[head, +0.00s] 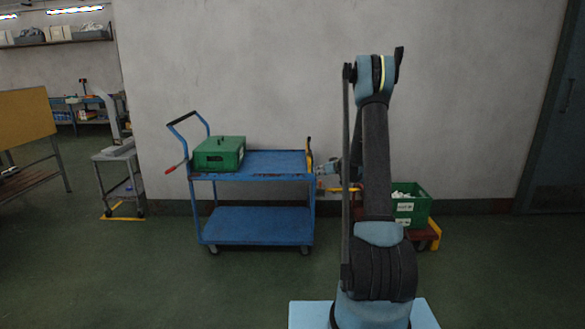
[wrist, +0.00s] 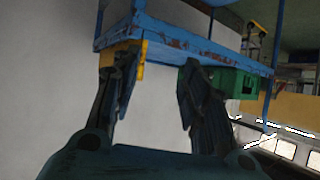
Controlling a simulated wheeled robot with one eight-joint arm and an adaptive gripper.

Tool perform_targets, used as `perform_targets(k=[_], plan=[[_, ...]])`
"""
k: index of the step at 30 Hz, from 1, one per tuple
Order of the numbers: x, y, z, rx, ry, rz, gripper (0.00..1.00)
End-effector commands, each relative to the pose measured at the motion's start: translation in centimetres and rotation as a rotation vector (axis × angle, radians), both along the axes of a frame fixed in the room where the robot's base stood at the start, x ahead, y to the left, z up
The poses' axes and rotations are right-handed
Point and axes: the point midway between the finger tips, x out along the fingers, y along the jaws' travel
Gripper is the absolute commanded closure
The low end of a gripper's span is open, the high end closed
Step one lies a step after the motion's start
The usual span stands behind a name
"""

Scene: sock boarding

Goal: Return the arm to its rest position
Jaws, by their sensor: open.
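My arm stands raised at the right of middle in the head view, with its upper joint high against the wall. My gripper (head: 325,170) shows partly beside the right end of the blue cart (head: 262,162), and my arm links hide some of it. In the wrist view, my gripper (wrist: 157,95) has its two dark fingers spread apart with nothing between them. The blue cart's edge (wrist: 190,42) lies beyond the fingertips, in a tilted view. I cannot tell whether the left finger touches the yellow piece (wrist: 128,57) on the cart's end.
A green lidded box (head: 218,153) sits on the cart's top, left side. A green crate (head: 415,207) with white contents stands behind my arm on a low dolly. A small grey table (head: 116,153) stands at left. The floor left of my base is clear.

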Motion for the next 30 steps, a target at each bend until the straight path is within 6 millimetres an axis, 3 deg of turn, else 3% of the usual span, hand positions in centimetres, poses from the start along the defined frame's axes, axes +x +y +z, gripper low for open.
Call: perform_targets(k=[6,15,30], plan=[[-4.1,0.9,3.9,-0.009,0.071,0.010,0.59],[-10.3,2.0,8.0,-0.026,0.172,0.011,0.59],[-22.4,2.6,12.4,-0.065,0.342,-0.019,0.59]])
